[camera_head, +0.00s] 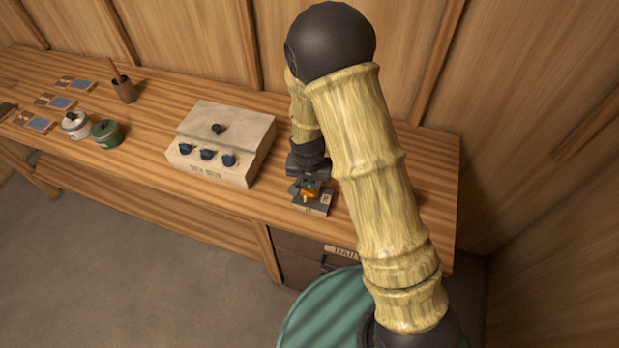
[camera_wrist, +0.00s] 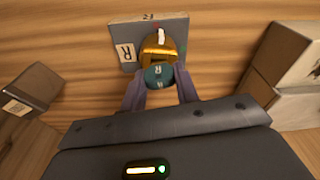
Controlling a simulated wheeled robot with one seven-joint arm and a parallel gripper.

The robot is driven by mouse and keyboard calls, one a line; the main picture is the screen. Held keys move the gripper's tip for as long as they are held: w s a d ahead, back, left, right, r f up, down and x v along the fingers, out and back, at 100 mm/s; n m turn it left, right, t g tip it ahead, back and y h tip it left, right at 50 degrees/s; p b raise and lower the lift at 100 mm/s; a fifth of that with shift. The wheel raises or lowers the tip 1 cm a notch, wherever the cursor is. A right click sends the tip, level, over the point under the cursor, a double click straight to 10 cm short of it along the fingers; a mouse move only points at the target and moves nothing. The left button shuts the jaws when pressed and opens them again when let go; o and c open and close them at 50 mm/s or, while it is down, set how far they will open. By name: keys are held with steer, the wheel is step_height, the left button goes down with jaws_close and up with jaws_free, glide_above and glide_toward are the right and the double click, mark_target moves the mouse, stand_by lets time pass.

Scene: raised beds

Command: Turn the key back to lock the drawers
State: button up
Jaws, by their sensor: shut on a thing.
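A grey plate (camera_wrist: 120,30) with white labels marked R lies on the bench; it also shows in the head view (camera_head: 318,207). A brass lock (camera_wrist: 157,47) sits on it, with a white mark at its far side. A teal key head (camera_wrist: 158,77) with pale lettering is at the lock's near side. My gripper (camera_wrist: 159,88) is shut on the key head, one finger on each side; in the head view my gripper (camera_head: 307,184) is over the plate. The key's shaft is hidden. Dark drawers (camera_head: 297,262) are under the bench, partly behind my arm.
A pale box with dark blue knobs (camera_head: 245,140) stands left of the plate. Green (camera_head: 106,134) and white (camera_head: 75,125) pots, a brown cup (camera_head: 124,91) and several cards are farther left. A round green top (camera_head: 315,315) is in front of the drawers. The wooden wall closes the back.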

steer(key=shift+n, duration=1)
steer(key=o, duration=1.1)
steer(key=s+r, duration=0.1)
steer(key=r, duration=0.4)
steer(key=r+b, duration=0.1)
steer(key=r, duration=0.5)
steer(key=s+r+b, duration=0.1)
steer(key=r, duration=0.5)
steer(key=shift+s+r, duration=0.2)
steer(key=shift+s, duration=0.1)
